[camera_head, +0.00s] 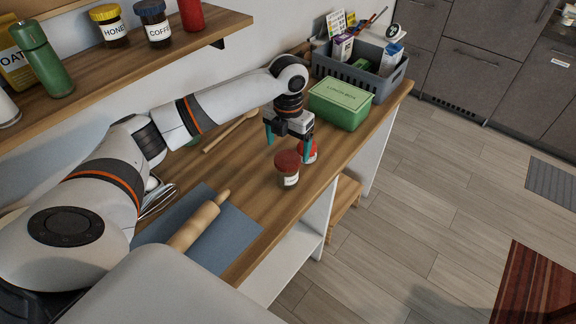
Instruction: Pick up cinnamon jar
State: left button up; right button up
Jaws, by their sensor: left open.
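The nearer jar (288,179) has a dark red-brown lid and a white label too small to read. The farther jar (313,150) has a brighter red lid and is partly hidden by the nearer jar and my gripper. I cannot read which of them is the cinnamon jar. My left gripper (288,147) points down with its teal fingers spread, just behind the nearer jar and at the farther one. It is open, and no jar is clearly held. My right gripper is out of view.
A green lunch box (340,104) and a grey crate (385,72) of items stand beyond the gripper. A rolling pin (195,226) lies on a blue mat (232,240) nearer. A shelf (150,57) with jars hangs above the arm. The counter's front edge is close to the jars.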

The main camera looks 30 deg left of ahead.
aim_at(287, 159)
pick_arm(q)
jog(key=f, duration=0.2)
jog(key=shift+s+d+f, duration=0.15)
jog(key=shift+s+f, duration=0.15)
jog(key=shift+f, duration=0.1)
notch_tip(287, 159, down, 4)
jog(key=shift+w+f+p, duration=0.1)
jog(key=shift+f+p, duration=0.05)
jog(key=shift+p, duration=0.9)
jog(key=shift+f, duration=0.55)
jog(key=shift+a+f, duration=0.1)
jog(key=shift+a, duration=0.1)
jog(key=shift+c, duration=1.2)
jog(key=c, duration=0.9)
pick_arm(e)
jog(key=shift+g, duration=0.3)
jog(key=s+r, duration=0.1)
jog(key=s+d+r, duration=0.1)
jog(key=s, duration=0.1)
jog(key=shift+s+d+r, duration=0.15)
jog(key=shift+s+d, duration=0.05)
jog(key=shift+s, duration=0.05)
